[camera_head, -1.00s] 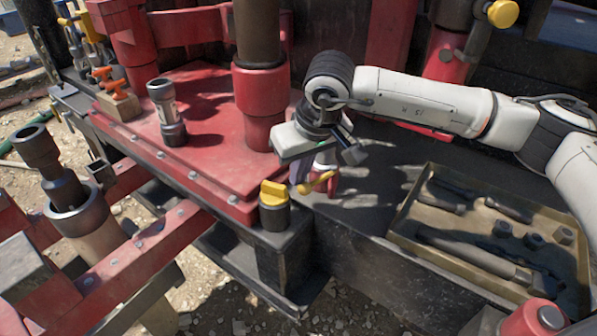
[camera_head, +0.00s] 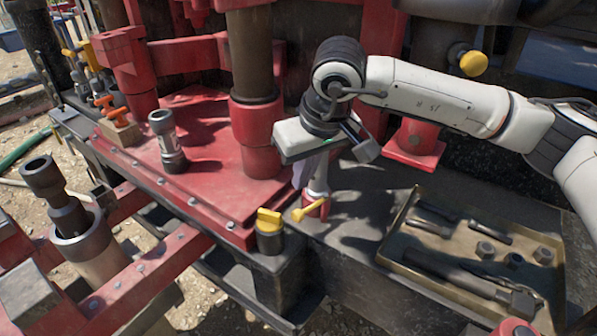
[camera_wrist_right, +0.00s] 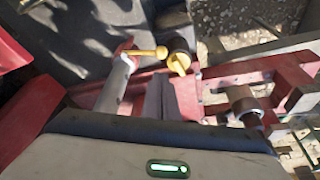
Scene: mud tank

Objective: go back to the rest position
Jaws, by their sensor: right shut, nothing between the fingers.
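My right gripper (camera_head: 301,176) hangs below its white housing, above the dark bench ledge. Its fingers are shut and empty, and partly hidden by the housing. Below and beside it stands a silver post with a red base (camera_head: 317,208) and a yellow lever handle (camera_head: 308,210). In the right wrist view the closed grey fingers (camera_wrist_right: 160,88) show next to the yellow lever (camera_wrist_right: 148,52) and silver post (camera_wrist_right: 114,86). I cannot tell the exact gap, but no grip on the lever shows. My left gripper is not in view.
A yellow-topped black knob (camera_head: 269,231) stands at the ledge corner. A tray (camera_head: 391,258) of tools and nuts lies at right. A red column (camera_head: 256,130) rises behind the gripper. A grey cylinder (camera_head: 168,140) stands on the red plate (camera_head: 205,180).

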